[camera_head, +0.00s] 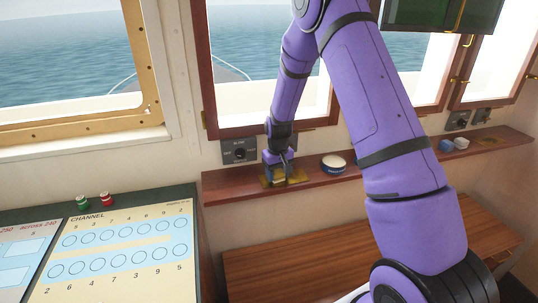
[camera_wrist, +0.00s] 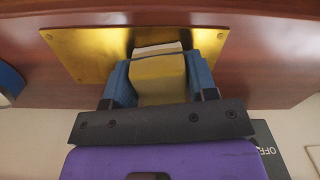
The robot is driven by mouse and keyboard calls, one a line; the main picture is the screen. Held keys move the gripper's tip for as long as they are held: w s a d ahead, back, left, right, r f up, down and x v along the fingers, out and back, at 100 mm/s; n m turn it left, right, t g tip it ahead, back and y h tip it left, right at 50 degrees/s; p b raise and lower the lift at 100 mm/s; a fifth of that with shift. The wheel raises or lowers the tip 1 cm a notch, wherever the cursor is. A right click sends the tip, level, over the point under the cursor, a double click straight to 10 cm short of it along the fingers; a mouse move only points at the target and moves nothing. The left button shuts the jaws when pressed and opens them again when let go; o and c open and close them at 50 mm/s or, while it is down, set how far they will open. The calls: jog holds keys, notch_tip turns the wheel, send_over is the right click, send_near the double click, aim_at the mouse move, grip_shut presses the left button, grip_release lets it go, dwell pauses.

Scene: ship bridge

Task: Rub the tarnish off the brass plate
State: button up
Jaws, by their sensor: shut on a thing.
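The brass plate (camera_head: 295,177) lies on the wooden ledge below the window. In the wrist view the plate (camera_wrist: 85,52) looks mostly bright gold, with a screw at each visible corner. My gripper (camera_head: 279,176) is over the plate, pointing down. In the wrist view my gripper (camera_wrist: 158,80) is shut on a yellow block (camera_wrist: 158,82) with a pale far edge, held between blue finger pads. The block is over the plate's near middle and hides that part. I cannot tell whether it touches the plate.
A round white-topped tin (camera_head: 333,163) stands on the ledge (camera_head: 230,187) right of the plate. A switch panel (camera_head: 239,151) is on the wall behind. A blue and a white round item (camera_head: 461,143) stand farther right. A chart desk (camera_head: 120,245) with red and green pieces is at left.

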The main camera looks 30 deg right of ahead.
jog(key=shift+a, duration=0.45)
jog(key=shift+w+a+r, duration=0.1)
jog(key=shift+w+a, duration=0.05)
jog(key=shift+a, duration=0.1)
notch_tip(320, 180, up, 3)
jog(key=shift+d+f, duration=0.1)
jog(key=shift+r, duration=2.7)
